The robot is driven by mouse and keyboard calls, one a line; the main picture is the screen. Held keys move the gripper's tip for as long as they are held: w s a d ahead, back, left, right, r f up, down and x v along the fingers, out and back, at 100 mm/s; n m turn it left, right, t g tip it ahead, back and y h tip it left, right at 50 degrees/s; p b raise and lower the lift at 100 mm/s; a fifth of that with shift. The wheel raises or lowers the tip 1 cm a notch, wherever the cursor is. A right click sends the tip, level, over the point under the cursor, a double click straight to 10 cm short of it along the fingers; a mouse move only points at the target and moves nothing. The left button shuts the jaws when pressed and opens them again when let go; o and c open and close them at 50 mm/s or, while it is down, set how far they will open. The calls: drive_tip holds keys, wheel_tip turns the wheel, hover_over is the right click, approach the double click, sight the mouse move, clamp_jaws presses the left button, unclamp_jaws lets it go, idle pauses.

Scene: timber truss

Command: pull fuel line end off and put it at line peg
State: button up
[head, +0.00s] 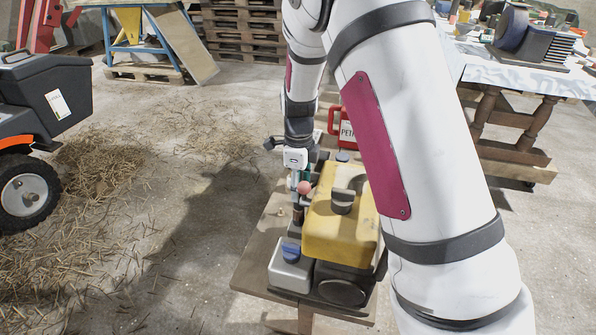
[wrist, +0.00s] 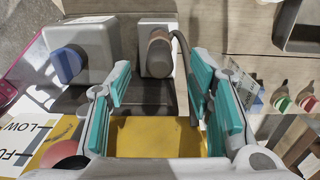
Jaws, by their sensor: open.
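My gripper (wrist: 161,85) is open, its teal-padded fingers apart over the machine with the yellow cover (head: 335,228). In the wrist view a brown cylinder on a pale block (wrist: 158,52) shows between and beyond the fingertips, not gripped. A dark thin hose (wrist: 184,52), which looks like the fuel line, curves from there down beside the right finger; its end is hidden. In the head view my gripper (head: 300,180) is at the machine's far left side. I cannot tell which thing is the line peg.
A red petrol can (head: 335,122) is behind. Red and green round pieces (wrist: 282,103) and a grey tray (wrist: 304,28) lie right in the wrist view.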

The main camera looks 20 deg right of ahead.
drive_tip(key=shift+f, duration=2.5)
drive_tip(key=shift+c, duration=0.6)
clamp_jaws()
drive_tip(key=c, duration=0.8)
unclamp_jaws()
clamp_jaws()
drive_tip(key=shift+r, duration=0.65)
